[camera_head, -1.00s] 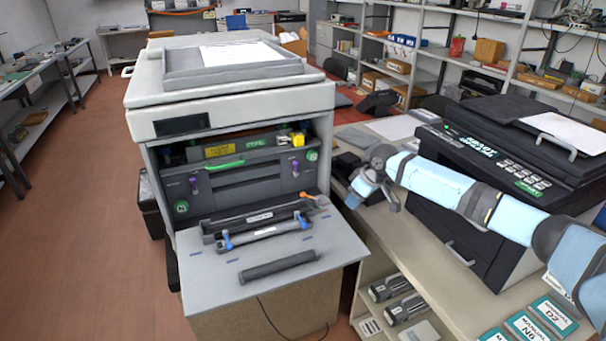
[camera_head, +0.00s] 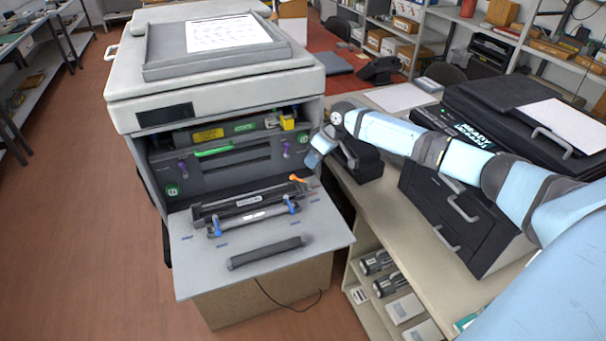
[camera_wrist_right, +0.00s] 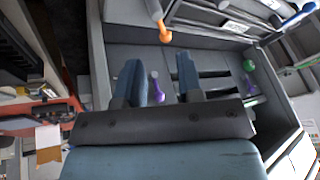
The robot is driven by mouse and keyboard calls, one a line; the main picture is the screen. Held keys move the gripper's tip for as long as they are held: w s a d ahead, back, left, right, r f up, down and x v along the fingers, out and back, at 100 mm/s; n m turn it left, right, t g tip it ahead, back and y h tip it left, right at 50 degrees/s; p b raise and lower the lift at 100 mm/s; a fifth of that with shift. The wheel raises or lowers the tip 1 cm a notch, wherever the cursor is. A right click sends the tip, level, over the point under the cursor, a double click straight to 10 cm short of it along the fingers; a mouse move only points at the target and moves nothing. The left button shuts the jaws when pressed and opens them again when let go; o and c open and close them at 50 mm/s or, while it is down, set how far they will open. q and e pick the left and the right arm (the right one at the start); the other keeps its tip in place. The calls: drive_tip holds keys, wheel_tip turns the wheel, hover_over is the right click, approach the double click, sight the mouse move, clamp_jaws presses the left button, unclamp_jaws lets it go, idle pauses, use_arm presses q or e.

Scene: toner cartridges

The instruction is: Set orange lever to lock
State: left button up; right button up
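The orange lever (camera_head: 298,179) sits at the right end of the dark cartridge unit (camera_head: 245,203) on the printer's lowered front. In the right wrist view the orange lever (camera_wrist_right: 164,34) is on the end of a pale stem, beyond the fingertips and near the top edge. My right gripper (camera_head: 318,147) is at the right side of the printer's open front, above and to the right of the lever, and apart from it. In the wrist view its two fingers (camera_wrist_right: 158,68) are spread with nothing between them. My left gripper is not in view.
The printer (camera_head: 215,85) has purple levers (camera_head: 285,152), a green handle (camera_head: 214,151) and a yellow part (camera_head: 287,121) in its opening. Blue levers (camera_head: 291,205) are on the cartridge unit. A dark roller (camera_head: 266,252) lies on the flap (camera_head: 200,270). A black machine (camera_head: 450,205) stands at right.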

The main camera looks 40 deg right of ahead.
drive_tip(key=x, duration=0.8)
drive_tip(key=shift+w+f+p, duration=0.1)
drive_tip(key=shift+f+p, duration=0.1)
drive_tip(key=shift+p, duration=0.1)
clamp_jaws()
